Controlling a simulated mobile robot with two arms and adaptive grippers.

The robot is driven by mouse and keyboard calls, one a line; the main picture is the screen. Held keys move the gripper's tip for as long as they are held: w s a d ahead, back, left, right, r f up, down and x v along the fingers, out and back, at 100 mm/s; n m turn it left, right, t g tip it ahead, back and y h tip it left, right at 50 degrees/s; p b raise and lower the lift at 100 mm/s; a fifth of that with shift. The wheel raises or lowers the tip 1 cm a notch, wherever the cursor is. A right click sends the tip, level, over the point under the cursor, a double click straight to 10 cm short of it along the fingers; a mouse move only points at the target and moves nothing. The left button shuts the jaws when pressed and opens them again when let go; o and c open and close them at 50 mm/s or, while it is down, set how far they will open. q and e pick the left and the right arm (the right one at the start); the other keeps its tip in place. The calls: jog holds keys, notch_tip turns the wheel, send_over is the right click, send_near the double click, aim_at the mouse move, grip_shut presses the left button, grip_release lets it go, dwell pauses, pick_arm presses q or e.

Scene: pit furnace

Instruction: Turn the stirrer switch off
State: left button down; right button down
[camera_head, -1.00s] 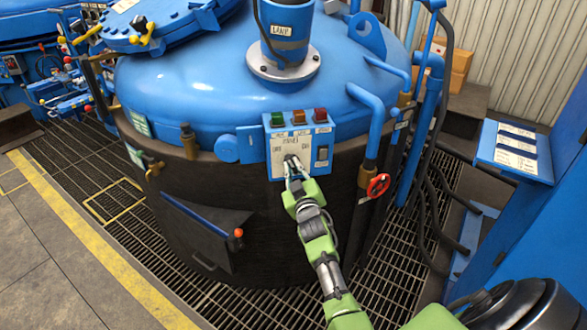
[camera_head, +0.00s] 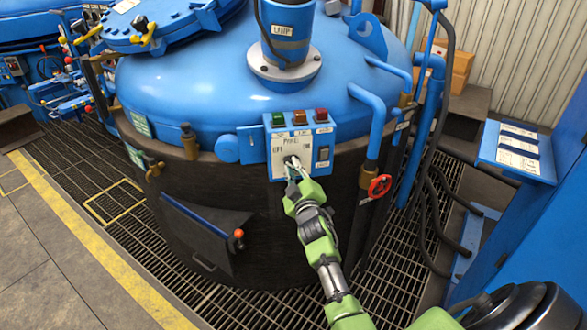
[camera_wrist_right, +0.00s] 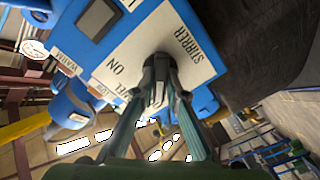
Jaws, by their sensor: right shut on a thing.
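The stirrer switch is a small dark knob (camera_wrist_right: 158,78) on the white face of a blue control box (camera_head: 276,160) on the furnace side. In the right wrist view the label STIRRER stands beside it and ON is printed on the panel. My right gripper (camera_head: 291,163) reaches up to the panel, with its fingers closed around the knob; its two fingers (camera_wrist_right: 160,92) also show in the right wrist view. The fingers partly hide the knob, so its exact setting is unclear. My left gripper is out of view.
Green, amber and red buttons (camera_head: 299,117) top the box, and a dark rocker switch (camera_head: 323,154) sits right of the knob. Grating floor (camera_head: 300,302) lies in front.

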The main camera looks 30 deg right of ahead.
jog(key=c, duration=2)
grip_release()
jog(key=shift+c, duration=0.2)
jog(key=shift+s, duration=0.1)
jog(key=v, duration=1.2)
jog(key=shift+f, duration=0.1)
